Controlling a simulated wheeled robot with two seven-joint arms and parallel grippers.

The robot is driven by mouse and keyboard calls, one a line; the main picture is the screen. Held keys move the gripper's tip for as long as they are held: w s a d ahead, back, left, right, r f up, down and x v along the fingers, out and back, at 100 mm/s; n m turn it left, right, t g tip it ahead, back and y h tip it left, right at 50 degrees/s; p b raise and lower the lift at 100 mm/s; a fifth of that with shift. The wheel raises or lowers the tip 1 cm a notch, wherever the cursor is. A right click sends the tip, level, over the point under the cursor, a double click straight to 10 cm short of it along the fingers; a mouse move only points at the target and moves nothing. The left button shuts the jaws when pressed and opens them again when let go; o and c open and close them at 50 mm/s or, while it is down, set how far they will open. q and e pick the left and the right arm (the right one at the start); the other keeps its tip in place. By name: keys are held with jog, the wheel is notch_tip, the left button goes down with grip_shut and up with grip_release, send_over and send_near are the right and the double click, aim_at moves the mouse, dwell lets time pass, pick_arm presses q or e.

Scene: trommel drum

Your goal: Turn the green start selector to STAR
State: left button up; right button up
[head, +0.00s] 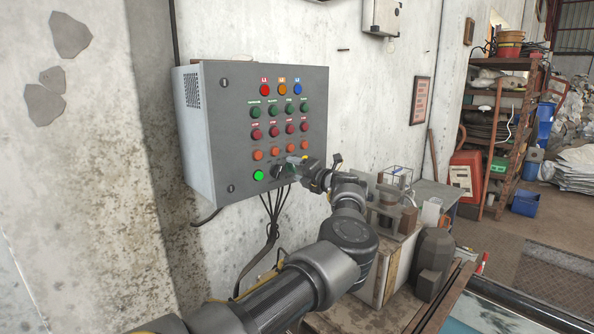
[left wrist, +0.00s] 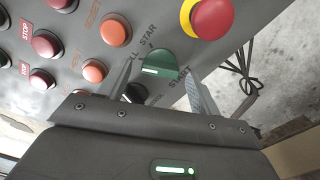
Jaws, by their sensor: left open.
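The green start selector (left wrist: 158,64) is a round green knob on the panel with a white mark on its lower-left part in the left wrist view. The printed word STAR (left wrist: 148,30) is above it, and START (left wrist: 181,80) is at its lower right. My left gripper (left wrist: 160,72) is open, with one finger on each side of the knob. I cannot tell whether the fingers touch it. In the head view my left gripper (head: 297,163) is at the lower right of the grey control box (head: 230,130) and partly hides the selector. My right gripper is not in view.
Orange buttons (left wrist: 115,33) and red buttons are to the left. A lit green button (head: 258,175) is at the box's lower left. Cables (head: 272,210) hang below the box.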

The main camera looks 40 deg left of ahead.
pick_arm(q)
jog(key=c, duration=1)
